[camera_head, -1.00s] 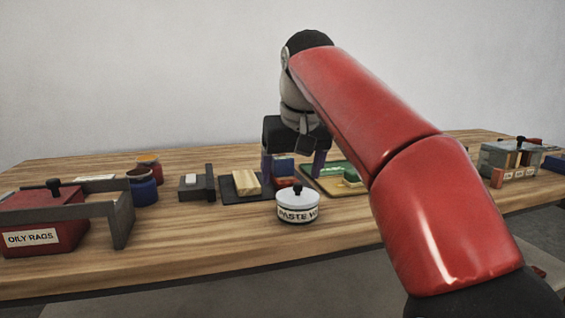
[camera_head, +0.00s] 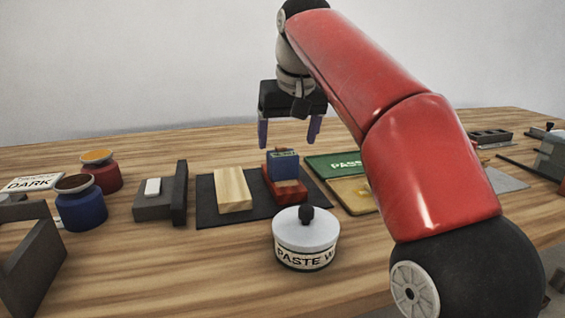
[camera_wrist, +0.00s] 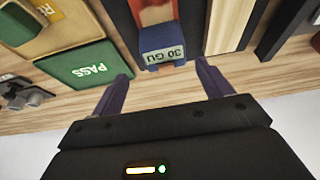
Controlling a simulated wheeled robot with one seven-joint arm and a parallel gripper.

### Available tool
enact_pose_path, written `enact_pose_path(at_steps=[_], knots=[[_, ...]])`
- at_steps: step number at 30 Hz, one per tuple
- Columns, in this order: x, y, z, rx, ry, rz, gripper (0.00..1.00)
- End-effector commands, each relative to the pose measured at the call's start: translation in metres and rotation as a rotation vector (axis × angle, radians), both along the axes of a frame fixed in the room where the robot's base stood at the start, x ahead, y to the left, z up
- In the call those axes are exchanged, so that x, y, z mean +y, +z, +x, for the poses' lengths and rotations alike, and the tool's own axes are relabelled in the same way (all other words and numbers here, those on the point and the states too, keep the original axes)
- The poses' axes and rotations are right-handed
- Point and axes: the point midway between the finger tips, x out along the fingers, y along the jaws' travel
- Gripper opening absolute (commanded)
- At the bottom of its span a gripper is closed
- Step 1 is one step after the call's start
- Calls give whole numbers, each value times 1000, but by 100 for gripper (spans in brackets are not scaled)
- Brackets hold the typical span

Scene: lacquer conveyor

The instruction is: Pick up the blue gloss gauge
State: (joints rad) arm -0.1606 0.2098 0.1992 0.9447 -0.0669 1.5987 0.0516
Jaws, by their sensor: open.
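The blue gloss gauge (camera_head: 283,161) is a small blue block with a pale label. It sits on top of a red block (camera_head: 286,190) with a tan front part, on a dark mat. In the wrist view the gauge (camera_wrist: 163,42) reads "30 GU" and lies between and just beyond the fingertips. My gripper (camera_head: 288,140) is open and empty, with purple fingers pointing down. In the head view its fingertips appear a little above the gauge, apart from it. In the wrist view my gripper (camera_wrist: 163,72) shows one finger on each side of the gauge.
A wooden block (camera_head: 233,190) lies on the dark mat (camera_head: 207,205). A white "PASTE W" tin (camera_head: 306,240) stands in front. A green "PASS" tray (camera_head: 330,167) is right of the gauge. Blue (camera_head: 82,210) and red (camera_head: 104,178) jars stand left. My arm hides part of the right.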

Motion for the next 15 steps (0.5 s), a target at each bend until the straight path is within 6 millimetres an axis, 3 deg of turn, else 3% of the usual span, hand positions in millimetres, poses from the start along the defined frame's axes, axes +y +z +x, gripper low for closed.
enact_pose_path(at_steps=[9, 15], knots=[[10, -47, 2, 3, 0, -1, 78], [11, -60, 11, 0, -1, 0, 78]])
